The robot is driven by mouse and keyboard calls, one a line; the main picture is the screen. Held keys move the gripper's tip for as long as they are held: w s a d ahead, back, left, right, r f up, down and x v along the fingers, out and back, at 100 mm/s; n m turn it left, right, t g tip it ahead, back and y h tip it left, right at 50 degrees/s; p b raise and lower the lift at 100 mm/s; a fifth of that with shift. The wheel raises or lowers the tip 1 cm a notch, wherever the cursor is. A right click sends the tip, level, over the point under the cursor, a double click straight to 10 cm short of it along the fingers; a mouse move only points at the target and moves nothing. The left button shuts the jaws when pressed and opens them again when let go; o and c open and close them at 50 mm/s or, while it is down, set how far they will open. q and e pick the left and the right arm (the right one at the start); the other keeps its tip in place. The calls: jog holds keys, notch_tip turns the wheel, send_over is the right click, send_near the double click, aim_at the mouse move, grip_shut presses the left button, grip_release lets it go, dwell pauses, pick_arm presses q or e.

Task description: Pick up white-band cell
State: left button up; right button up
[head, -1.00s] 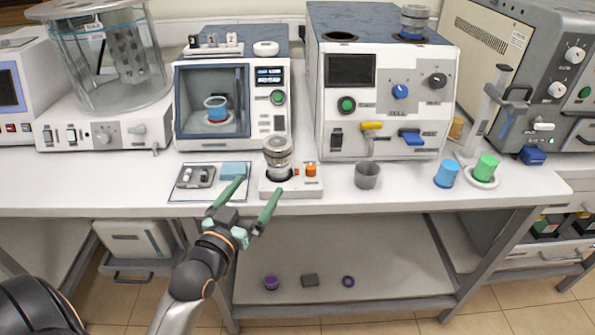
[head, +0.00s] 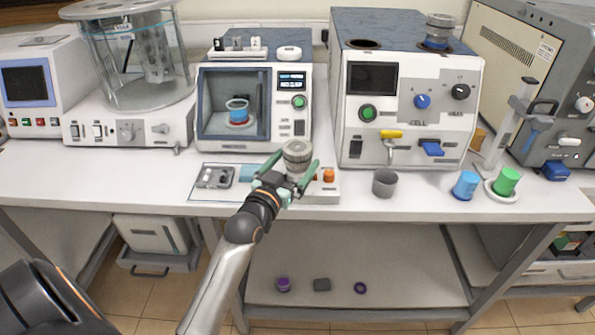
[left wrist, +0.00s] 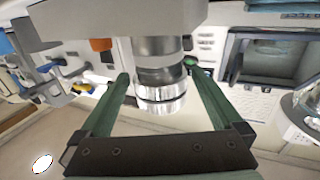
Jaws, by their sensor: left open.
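The white-band cell (head: 297,152) is a metallic cylinder standing upright in a small white stand (head: 322,197) with an orange knob, near the bench's front edge. My left gripper (head: 299,160) is open, with its two green fingers on either side of the cell. In the left wrist view the cell (left wrist: 161,90) lies between the fingers (left wrist: 159,76), and gaps show on both sides. Its lower part is partly hidden by the gripper in the head view. A similar cell with a blue band (head: 437,35) sits on top of the tester (head: 405,100). My right gripper is not in view.
Left of the stand lies a mat (head: 200,196) with a small grey tray. A grey cup (head: 385,182), a blue cup (head: 466,185) and a green cup (head: 506,181) stand to the right. A chamber device (head: 210,140) stands behind.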

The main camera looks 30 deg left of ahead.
pick_arm(q)
jog(key=shift+w+a, duration=0.15)
jog(key=shift+w, duration=0.85)
grip_shut()
jog(key=shift+r, duration=0.1)
